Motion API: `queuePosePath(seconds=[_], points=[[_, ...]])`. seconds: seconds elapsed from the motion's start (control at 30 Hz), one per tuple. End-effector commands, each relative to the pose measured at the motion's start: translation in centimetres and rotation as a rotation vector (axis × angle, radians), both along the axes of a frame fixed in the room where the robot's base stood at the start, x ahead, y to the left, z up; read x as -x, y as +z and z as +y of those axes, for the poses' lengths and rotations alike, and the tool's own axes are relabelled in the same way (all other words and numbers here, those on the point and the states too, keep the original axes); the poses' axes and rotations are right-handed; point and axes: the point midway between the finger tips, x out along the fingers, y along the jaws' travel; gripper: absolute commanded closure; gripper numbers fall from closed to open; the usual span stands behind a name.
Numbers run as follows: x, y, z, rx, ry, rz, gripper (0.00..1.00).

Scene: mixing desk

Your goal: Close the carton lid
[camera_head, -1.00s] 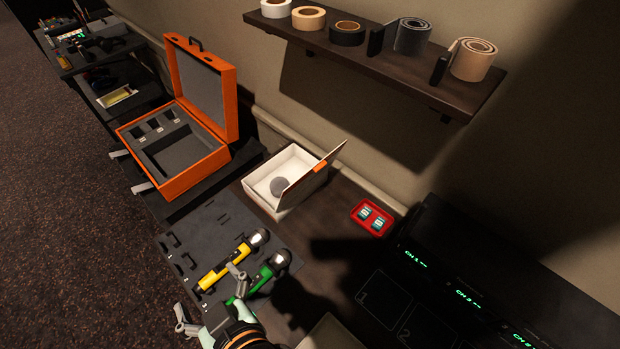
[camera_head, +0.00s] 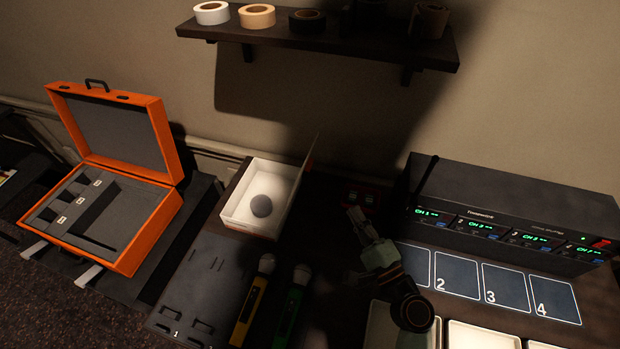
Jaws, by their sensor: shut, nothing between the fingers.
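The carton (camera_head: 235,212) is a white open-topped box at the middle of the desk. A round grey thing (camera_head: 261,206) lies inside it. The carton's lid (camera_head: 301,187) stands raised along the box's right side, tilted a little outward and seen nearly edge-on, with a bit of orange near its far end. My gripper (camera_head: 358,221) is shut and empty. It is to the right of the lid, apart from it in the picture, just in front of the red tray. Its height above the desk is hard to tell in the shadow.
A red tray (camera_head: 345,198) is behind my gripper. A yellow microphone (camera_head: 248,312) and a green one (camera_head: 288,318) lie in front of the carton. A black receiver rack (camera_head: 500,228) is at the right, an open orange case (camera_head: 150,235) at the left. A shelf (camera_head: 320,46) with tape rolls hangs above.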

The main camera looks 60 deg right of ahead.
Motion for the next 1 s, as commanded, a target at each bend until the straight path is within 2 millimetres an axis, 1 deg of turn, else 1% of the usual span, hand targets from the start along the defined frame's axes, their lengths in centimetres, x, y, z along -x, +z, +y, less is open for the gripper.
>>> queuePosePath(seconds=[0.17, 0.6, 0.7, 0.8, 1.0], points=[[-1.1, 0.5, -0.7, 0.005, 0.005, 0.001, 1.00], [-8.4, 2.7, -6.0, 0.008, 0.007, 0.004, 1.00], [-10.0, 3.3, -5.5, 0.008, 0.010, 0.004, 1.00], [-11.0, 3.5, -5.4, 0.007, 0.009, 0.005, 1.00], [-11.7, 3.6, -5.3, 0.007, 0.006, 0.003, 1.00]])
